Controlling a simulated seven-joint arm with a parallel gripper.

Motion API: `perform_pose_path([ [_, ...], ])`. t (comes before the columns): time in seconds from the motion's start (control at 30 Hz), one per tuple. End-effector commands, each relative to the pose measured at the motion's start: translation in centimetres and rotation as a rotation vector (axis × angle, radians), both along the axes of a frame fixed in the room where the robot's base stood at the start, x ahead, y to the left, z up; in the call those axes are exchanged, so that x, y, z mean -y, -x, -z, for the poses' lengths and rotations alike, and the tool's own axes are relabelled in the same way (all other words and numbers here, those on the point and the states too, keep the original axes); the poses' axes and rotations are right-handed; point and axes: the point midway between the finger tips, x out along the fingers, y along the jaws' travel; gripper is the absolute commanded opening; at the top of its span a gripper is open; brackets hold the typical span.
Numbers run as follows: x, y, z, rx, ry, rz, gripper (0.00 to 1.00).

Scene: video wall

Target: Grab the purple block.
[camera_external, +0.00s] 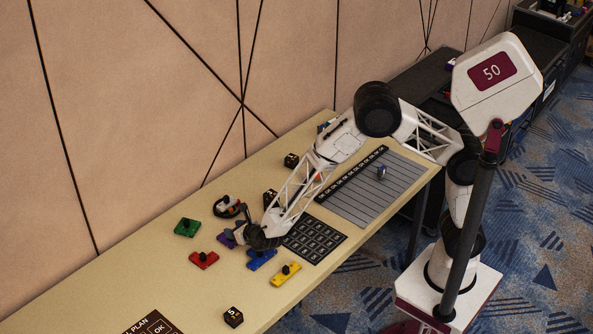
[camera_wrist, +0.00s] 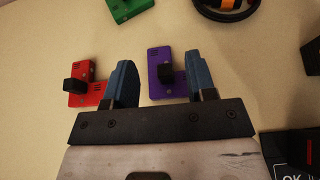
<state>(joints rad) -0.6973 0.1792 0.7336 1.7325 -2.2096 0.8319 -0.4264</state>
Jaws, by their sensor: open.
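The purple block (camera_wrist: 154,89) has a black knob and lies flat on the table. In the wrist view it shows between my gripper's two blue fingers (camera_wrist: 160,68), closer to the right finger, whose edge lies close to it in the picture. My gripper is open and empty. In the external view the purple block (camera_external: 227,238) is partly hidden behind my gripper (camera_external: 246,238), which is low over the table. I cannot tell the exact height of the fingertips above the block.
A red block (camera_wrist: 83,65) lies left of the left finger, and a green block (camera_wrist: 127,7) lies farther off. A black ring (camera_external: 228,208) is behind. Blue (camera_external: 261,261) and yellow (camera_external: 286,276) blocks lie nearby. A black number mat (camera_external: 314,238) and grey board (camera_external: 375,190) are to the right.

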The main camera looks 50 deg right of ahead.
Motion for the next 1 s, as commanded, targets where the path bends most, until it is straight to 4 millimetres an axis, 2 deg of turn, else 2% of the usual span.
perform_pose_path([
  [0.27,0.0,0.0,0.8,-0.002,0.002,-0.001,0.51],
  [0.53,0.1,0.1,3.9,-0.002,0.003,0.0,0.51],
  [0.7,0.1,-1.8,4.3,-0.001,0.0,0.001,0.51],
  [1.0,0.0,-2.8,4.7,0.0,0.0,-0.001,0.51],
])
